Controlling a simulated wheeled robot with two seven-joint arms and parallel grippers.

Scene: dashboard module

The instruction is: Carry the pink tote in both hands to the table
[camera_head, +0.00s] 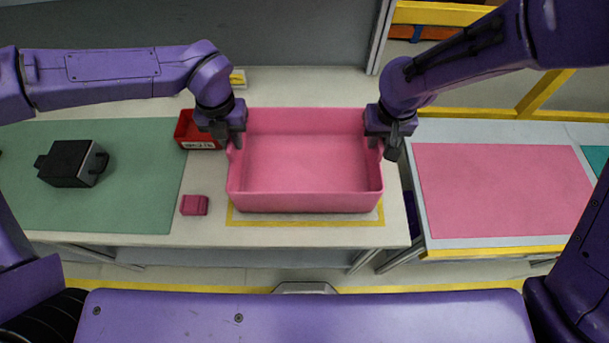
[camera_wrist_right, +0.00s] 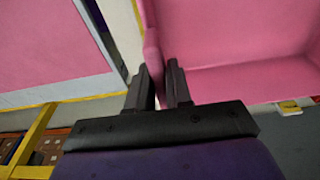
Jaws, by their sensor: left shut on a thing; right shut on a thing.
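The pink tote (camera_head: 305,202) is an open, empty box on the white table (camera_head: 215,222), at or just above a yellow-outlined area; I cannot tell whether it touches the table. My left gripper (camera_head: 235,142) is shut on the tote's left wall. My right gripper (camera_head: 377,140) is shut on its right wall. In the right wrist view the right gripper's dark fingers (camera_wrist_right: 160,85) straddle the tote's wall (camera_wrist_right: 153,50). The tote looks level.
A green mat (camera_head: 130,205) with a black module (camera_head: 72,163) lies left. A red bin (camera_head: 192,135) and small pink block (camera_head: 194,205) sit left of the tote. Across a gap, another table (camera_head: 440,243) at the right has a clear pink mat (camera_head: 500,190).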

